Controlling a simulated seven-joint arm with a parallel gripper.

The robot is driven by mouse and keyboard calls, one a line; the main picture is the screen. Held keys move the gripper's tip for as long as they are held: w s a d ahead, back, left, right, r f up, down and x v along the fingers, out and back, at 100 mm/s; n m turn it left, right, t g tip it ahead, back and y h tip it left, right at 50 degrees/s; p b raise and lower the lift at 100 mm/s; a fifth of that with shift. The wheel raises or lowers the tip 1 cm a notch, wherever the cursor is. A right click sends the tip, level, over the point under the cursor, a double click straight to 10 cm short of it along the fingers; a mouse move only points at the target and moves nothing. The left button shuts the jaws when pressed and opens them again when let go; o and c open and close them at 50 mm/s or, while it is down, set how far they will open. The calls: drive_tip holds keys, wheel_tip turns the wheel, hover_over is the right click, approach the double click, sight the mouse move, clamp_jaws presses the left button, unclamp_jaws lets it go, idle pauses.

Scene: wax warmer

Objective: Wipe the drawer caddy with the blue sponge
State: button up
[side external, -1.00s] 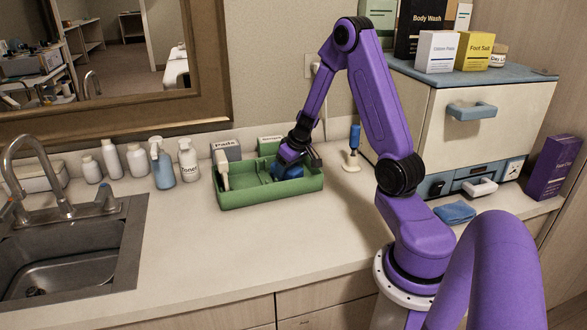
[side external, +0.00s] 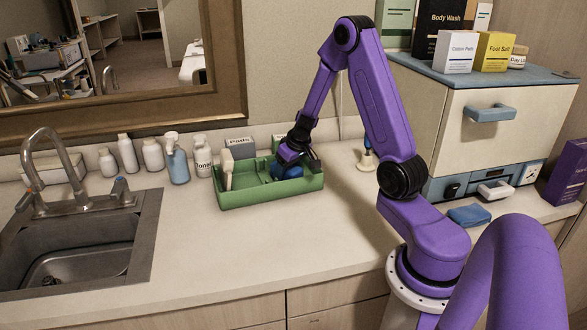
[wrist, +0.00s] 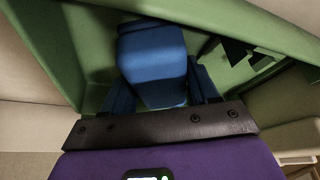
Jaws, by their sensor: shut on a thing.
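The green drawer caddy (side external: 250,197) sits on the counter near the back wall. My gripper (side external: 291,165) reaches down into its right part. The gripper is shut on the blue sponge (side external: 287,173), which is low inside the caddy. In the wrist view the blue sponge (wrist: 153,62) sits between the fingers, close to the green caddy floor and walls (wrist: 50,40). I cannot tell whether the sponge touches the caddy floor. A dark object (wrist: 238,52) lies in the caddy to the right of the sponge; its kind is unclear.
A white bottle (side external: 227,170) stands in the caddy's left end. Several bottles (side external: 152,155) line the wall to the left, by the sink (side external: 75,240). A folded blue cloth (side external: 469,215) lies before the white cabinet (side external: 480,125). The front counter is clear.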

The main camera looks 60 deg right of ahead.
drive_tip(key=shift+w+a, duration=0.6)
drive_tip(key=shift+a, duration=0.05)
drive_tip(key=shift+w+r, duration=0.1)
drive_tip(key=shift+r, duration=0.4)
drive_tip(key=shift+d+r, duration=0.1)
drive_tip(key=shift+r, duration=2.9)
